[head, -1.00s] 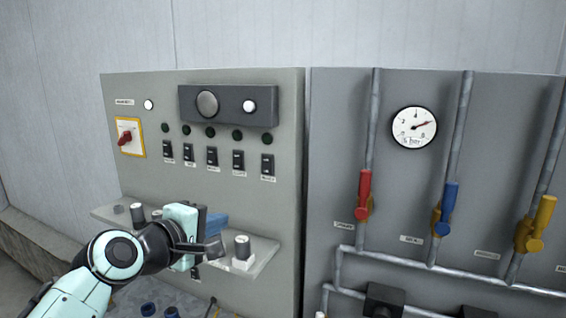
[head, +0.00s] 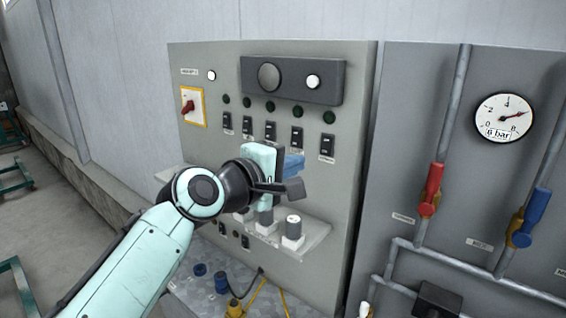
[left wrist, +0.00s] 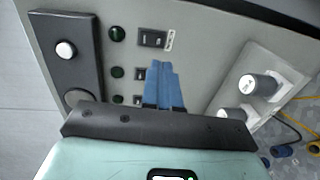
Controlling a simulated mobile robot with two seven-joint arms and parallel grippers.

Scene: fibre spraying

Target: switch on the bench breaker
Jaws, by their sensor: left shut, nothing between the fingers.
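A row of black breaker switches (head: 270,131) sits on the grey control cabinet (head: 205,150), each under a small dark green lamp. Their labels are too small to read, so I cannot tell which is the bench breaker. The rightmost switch (head: 326,147) also shows in the left wrist view (left wrist: 152,39), beyond my fingers. My left gripper (head: 294,163) is shut and empty, its blue fingers just below the right part of the row. In the left wrist view the fingers (left wrist: 165,82) point toward the panel; contact cannot be told. My right gripper is not in view.
A red rotary switch (head: 188,106) on a yellow-edged plate is at the left. A shelf with grey knobs (head: 293,228) juts out below my gripper. A pipe panel with a red valve handle (head: 431,185), blue valve handle (head: 532,215) and gauge (head: 504,117) stands at the right.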

